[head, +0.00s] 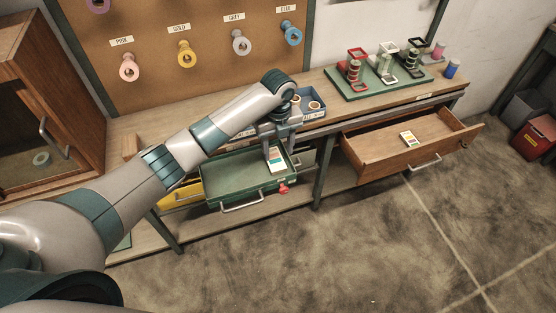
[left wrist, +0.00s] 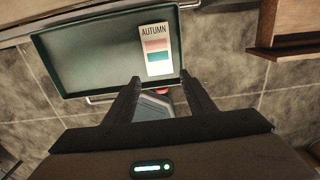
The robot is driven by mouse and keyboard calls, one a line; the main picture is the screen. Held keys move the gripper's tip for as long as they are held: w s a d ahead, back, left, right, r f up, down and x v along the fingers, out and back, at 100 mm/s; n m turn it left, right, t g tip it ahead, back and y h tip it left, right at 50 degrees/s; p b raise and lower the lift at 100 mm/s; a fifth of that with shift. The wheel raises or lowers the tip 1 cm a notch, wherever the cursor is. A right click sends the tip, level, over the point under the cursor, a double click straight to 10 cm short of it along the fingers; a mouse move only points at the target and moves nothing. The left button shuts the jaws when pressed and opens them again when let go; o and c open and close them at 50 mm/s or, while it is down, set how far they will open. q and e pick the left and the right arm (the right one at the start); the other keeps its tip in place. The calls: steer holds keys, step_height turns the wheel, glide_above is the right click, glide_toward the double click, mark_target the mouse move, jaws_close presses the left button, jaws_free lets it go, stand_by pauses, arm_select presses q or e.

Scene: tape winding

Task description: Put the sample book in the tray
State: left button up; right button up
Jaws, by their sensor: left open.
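The sample book (head: 278,161) is a pale card with colour blocks, marked AUTUMN in the left wrist view (left wrist: 156,50). It lies within the right end of the green tray (head: 215,182), whose bare floor also shows in the left wrist view (left wrist: 90,60). My left gripper (head: 272,146) points down over the tray's right end. Its fingers are apart and empty in the left wrist view (left wrist: 160,88), with the book clear of them. My right gripper is out of view.
The wooden drawer (head: 390,158) at right is open and holds a small card (head: 409,138). A blue box (head: 312,108) with rolls stands on the bench behind my wrist. A green board (head: 375,84) with winding stands is at the back. A yellow bin (head: 183,192) is left of the tray.

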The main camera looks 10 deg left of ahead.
arm_select(q)
steer(key=shift+r+b, duration=0.6)
steer(key=shift+r, duration=1.95)
